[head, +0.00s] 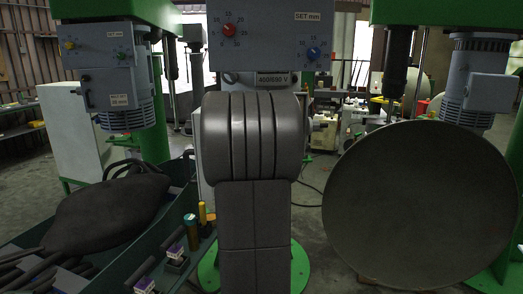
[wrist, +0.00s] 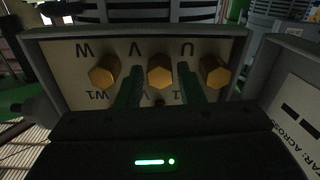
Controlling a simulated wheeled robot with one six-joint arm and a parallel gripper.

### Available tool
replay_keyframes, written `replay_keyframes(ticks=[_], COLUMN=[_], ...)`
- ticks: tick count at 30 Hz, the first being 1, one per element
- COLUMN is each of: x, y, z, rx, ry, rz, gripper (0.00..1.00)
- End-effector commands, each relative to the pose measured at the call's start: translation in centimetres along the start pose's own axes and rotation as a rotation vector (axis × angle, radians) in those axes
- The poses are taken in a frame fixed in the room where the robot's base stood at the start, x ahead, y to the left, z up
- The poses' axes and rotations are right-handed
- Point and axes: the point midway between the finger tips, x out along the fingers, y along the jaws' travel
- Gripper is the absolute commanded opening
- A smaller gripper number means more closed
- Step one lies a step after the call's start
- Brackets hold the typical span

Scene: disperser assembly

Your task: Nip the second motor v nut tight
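In the wrist view, a pale terminal plate carries three brass hex nuts in a row, with lettering upside down. The V nut (wrist: 160,78) is in the middle, the W nut (wrist: 103,73) on the left and the U nut (wrist: 213,72) on the right. My gripper (wrist: 160,72) is open, with one green finger on each side of the V nut and a visible gap at both sides. How tight the nut is cannot be seen. In the head view my arm hides the gripper and the terminal plate.
A grey cover panel (wrist: 297,85) with printed text stands close at the right of the terminal box. In the head view, grey motors hang at left (head: 125,112) and right (head: 470,85). A large dark disc (head: 420,205) fills the right. A green tray (head: 150,235) holds parts at lower left.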

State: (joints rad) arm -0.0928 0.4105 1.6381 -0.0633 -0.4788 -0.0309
Motion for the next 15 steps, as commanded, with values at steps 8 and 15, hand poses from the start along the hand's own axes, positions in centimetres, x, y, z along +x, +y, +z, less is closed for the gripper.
replay_keyframes(ticks=[8, 15], x=[-0.02, -0.03], y=[0.01, 0.00], z=[0.01, 0.21], rx=[0.001, 0.046], ry=[0.000, 0.000], rz=[0.000, 0.000], gripper=[0.01, 0.01])
